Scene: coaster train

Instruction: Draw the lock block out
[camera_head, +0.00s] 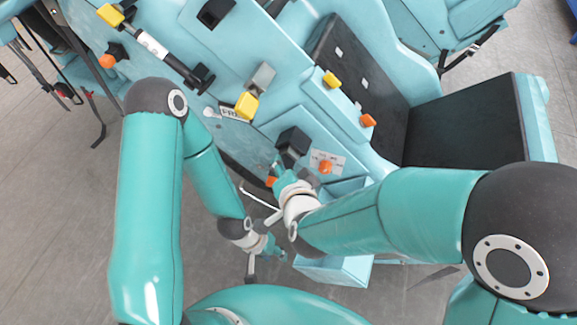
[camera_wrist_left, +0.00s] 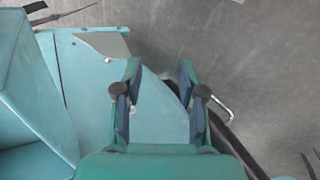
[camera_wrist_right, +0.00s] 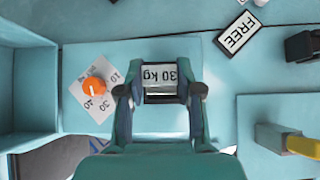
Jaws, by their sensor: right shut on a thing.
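My right gripper (camera_head: 277,168) is low over the teal car's side panel. My left gripper (camera_head: 277,254) is below, off the panel, near a teal box. In the left wrist view its fingers (camera_wrist_left: 160,85) are apart, with nothing between them.
An orange knob (camera_wrist_right: 94,86) on a dial plate is left of the held block. A "FREE" plate (camera_wrist_right: 239,34) and a yellow-tipped handle (camera_wrist_right: 302,146) are to its right. The teal box (camera_head: 335,270) hangs below the panel. Grey floor (camera_head: 60,200) is clear at left.

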